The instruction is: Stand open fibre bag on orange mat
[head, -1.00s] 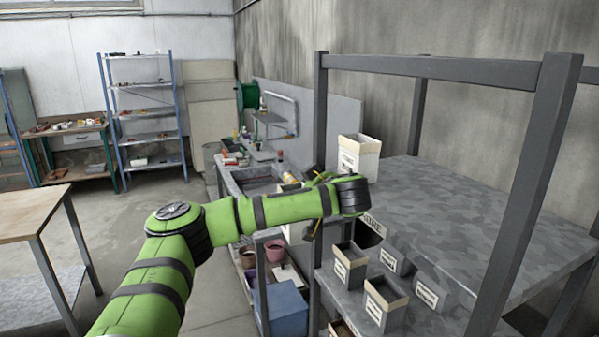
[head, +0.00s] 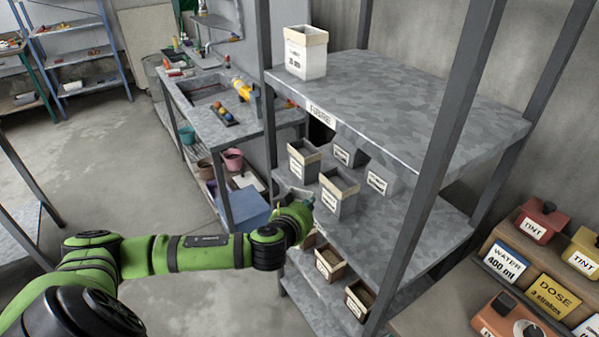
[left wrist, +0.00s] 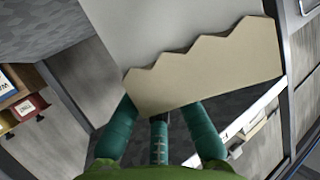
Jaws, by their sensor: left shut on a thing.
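My left gripper (head: 304,212) is beside the front edge of the middle shelf. In the left wrist view its teal fingers (left wrist: 160,135) are shut on a pale grey bag (left wrist: 175,28) with a beige zigzag edge (left wrist: 205,70). In the head view this bag is largely hidden by the gripper, and its contents cannot be seen. Another white bag with a beige rim (head: 305,55) stands upright on the top shelf, which bears a FIBRE label (head: 321,114). I see no orange mat. My right gripper is not in view.
Several labelled containers (head: 340,192) stand on the middle shelf, with more on the lower shelf (head: 330,262). Grey posts (head: 440,170) frame the rack. A bench at lower right holds tint boxes (head: 540,222) and an orange dial device (head: 505,318). The floor (head: 110,175) at left is clear.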

